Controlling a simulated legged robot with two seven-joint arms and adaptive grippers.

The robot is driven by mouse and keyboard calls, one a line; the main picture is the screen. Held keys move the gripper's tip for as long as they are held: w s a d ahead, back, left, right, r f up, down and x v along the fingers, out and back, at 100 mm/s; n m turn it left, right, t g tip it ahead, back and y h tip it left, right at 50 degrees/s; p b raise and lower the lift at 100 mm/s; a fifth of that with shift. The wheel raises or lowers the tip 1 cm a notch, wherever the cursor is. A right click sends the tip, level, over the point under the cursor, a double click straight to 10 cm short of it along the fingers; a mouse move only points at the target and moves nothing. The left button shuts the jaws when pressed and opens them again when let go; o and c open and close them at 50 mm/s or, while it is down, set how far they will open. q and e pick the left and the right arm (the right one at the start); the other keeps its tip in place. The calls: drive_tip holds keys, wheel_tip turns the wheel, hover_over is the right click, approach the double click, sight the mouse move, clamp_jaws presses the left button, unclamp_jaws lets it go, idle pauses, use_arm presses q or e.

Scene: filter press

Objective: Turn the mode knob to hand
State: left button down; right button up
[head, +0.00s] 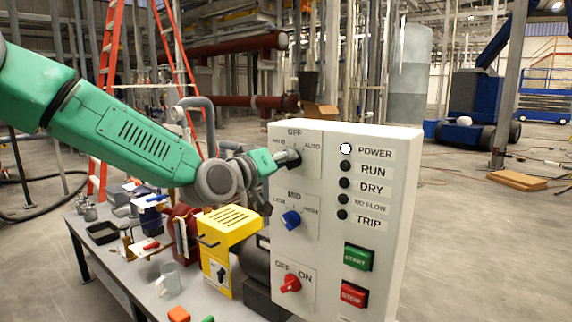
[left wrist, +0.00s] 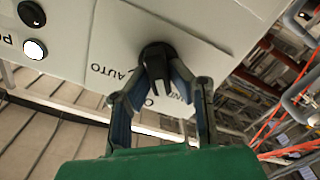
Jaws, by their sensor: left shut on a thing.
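The mode knob (head: 294,160) is black and sits at the top left of the white control panel (head: 390,250), on a plate marked OFF above, AUTO at right and a partly hidden label at left. My left gripper (head: 284,157) reaches it from the left. In the left wrist view the black knob (left wrist: 156,55) stands between the two fingers of my left gripper (left wrist: 162,76), which are shut on it. Its bar points roughly towards the OFF label, which the fingers partly hide; its exact angle is hard to tell. My right gripper is not in view.
Below are a blue knob (head: 291,219) and a red OFF/ON knob (head: 290,284). A lit white POWER lamp (head: 345,149), dark lamps, a green START button (head: 358,257) and a red button (head: 354,291) are at right. A yellow box (head: 228,228) stands left of the panel on the cluttered table.

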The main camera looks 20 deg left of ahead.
use_arm(q)
drive_tip(key=shift+w+a+r+n, duration=0.15)
drive_tip(key=shift+a+r+n, duration=0.1)
drive_tip(key=shift+n, duration=0.45)
drive_tip(key=shift+n+b, duration=0.3)
drive_tip(key=c, duration=1.5)
unclamp_jaws()
drive_tip(key=shift+w+f, duration=0.1)
drive_tip(key=shift+f, duration=0.15)
drive_tip(key=v, duration=1.2)
drive_tip(key=shift+a+f, duration=0.1)
